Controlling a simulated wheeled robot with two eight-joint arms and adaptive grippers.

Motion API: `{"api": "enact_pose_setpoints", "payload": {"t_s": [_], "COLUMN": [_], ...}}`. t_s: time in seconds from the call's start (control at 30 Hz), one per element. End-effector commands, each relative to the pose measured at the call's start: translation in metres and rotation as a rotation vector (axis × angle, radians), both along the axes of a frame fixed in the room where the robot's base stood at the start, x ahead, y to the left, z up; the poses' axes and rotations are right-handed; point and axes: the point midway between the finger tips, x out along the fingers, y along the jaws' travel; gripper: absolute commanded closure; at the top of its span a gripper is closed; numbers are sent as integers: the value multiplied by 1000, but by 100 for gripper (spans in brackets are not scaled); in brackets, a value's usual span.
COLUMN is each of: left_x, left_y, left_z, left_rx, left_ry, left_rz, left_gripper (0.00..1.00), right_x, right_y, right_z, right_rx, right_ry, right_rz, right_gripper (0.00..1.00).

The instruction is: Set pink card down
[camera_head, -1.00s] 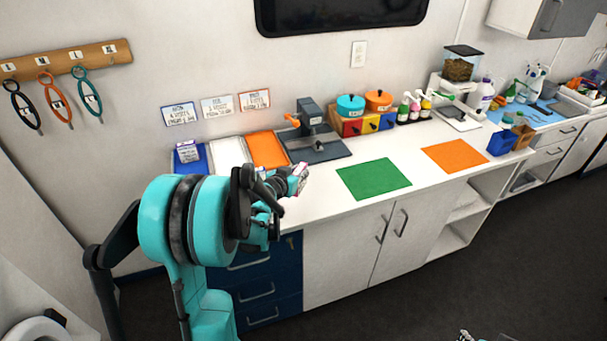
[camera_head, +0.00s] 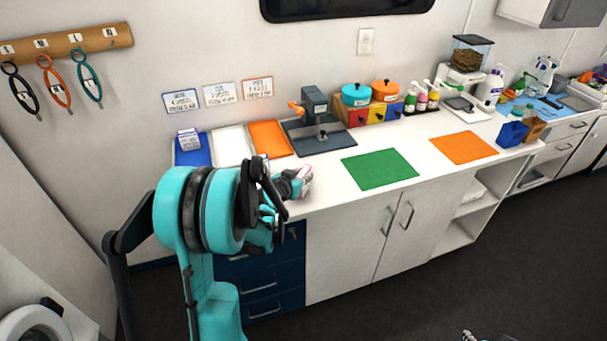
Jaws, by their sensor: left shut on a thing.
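My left gripper (camera_head: 292,185) is over the front edge area of the white counter (camera_head: 330,197), left of the green mat (camera_head: 380,169). It is shut on a small pink-and-white thing, the pink card (camera_head: 305,178), which shows at its tips. My fingers and arm partly hide the card, and I cannot tell whether it touches the counter. A bit of my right gripper (camera_head: 468,337) shows at the bottom edge, too little to tell its state.
Blue (camera_head: 193,158), white (camera_head: 231,147) and orange (camera_head: 270,139) trays lie at the counter's back left. A white-and-purple packet (camera_head: 189,140) is on the blue one. A dark press (camera_head: 316,120) stands beside them. An orange mat (camera_head: 463,148) lies farther right.

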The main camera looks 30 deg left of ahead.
Motion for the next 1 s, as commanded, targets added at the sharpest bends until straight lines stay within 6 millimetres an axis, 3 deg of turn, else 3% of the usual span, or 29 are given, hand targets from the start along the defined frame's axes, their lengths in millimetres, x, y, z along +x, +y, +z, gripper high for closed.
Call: {"api": "enact_pose_setpoints", "payload": {"t_s": [0.73,0.77,0.83,1.0], "left_x": [0,0,0,0], "left_y": [0,0,0,0], "left_z": [-13,-12,-12,-11], "left_rx": [0,0,0,0], "left_ry": [0,0,0,0], "left_rz": [0,0,0,0], "left_gripper": [100,73,55,54], "right_x": [0,0,0,0], "right_y": [0,0,0,0], "right_z": [-12,-12,-11,-11], "right_rx": [0,0,0,0], "right_ry": [0,0,0,0], "right_rz": [0,0,0,0], "right_gripper": [60,60,60,60]}}
